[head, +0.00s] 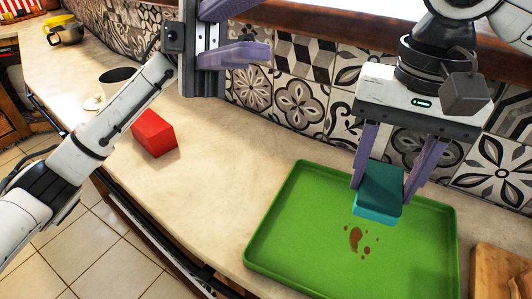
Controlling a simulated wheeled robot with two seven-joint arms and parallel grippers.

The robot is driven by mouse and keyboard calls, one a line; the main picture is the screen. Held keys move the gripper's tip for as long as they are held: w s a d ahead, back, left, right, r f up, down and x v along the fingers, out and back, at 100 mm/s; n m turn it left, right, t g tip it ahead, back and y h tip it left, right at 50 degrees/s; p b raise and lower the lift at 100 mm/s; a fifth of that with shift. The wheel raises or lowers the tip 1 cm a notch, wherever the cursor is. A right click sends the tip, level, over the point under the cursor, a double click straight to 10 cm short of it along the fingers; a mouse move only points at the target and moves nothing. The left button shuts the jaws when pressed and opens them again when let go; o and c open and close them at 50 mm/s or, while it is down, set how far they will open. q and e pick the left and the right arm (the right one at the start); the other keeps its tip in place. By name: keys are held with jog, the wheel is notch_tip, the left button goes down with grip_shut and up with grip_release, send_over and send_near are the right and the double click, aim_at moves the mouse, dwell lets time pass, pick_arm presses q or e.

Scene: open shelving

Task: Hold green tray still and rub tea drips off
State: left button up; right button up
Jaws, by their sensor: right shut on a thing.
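The green tray (282,226) lies on the counter at the lower right. Brown tea drips (356,240) spot its middle, one larger blot with several small ones around it. My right gripper (384,180) is over the back half of the tray, shut on a teal sponge (378,192). The sponge is just behind the drips in the picture; I cannot tell whether it touches the tray. My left gripper (252,32) is up at the top middle, well away from the tray, with its purple fingers apart and nothing between them.
A red block (154,133) stands on the counter left of the tray. A mug (117,80), partly behind my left arm, and a pot with a yellow top (65,32) are farther left. A wooden board (498,272) is right of the tray. A tiled wall (300,95) backs the counter.

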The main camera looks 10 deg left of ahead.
pick_arm(q)
jog(key=s+d+f+t+y, duration=0.4)
jog(key=d+f+y, duration=0.1)
jog(key=f, duration=0.2)
jog(key=n+t+y, duration=0.4)
jog(key=t+y, duration=0.6)
jog(key=t, duration=0.2)
send_near(266, 214)
notch_tip(266, 214, down, 8)
jog(key=shift+d+f, duration=0.1)
jog(key=shift+d, duration=0.05)
grip_shut()
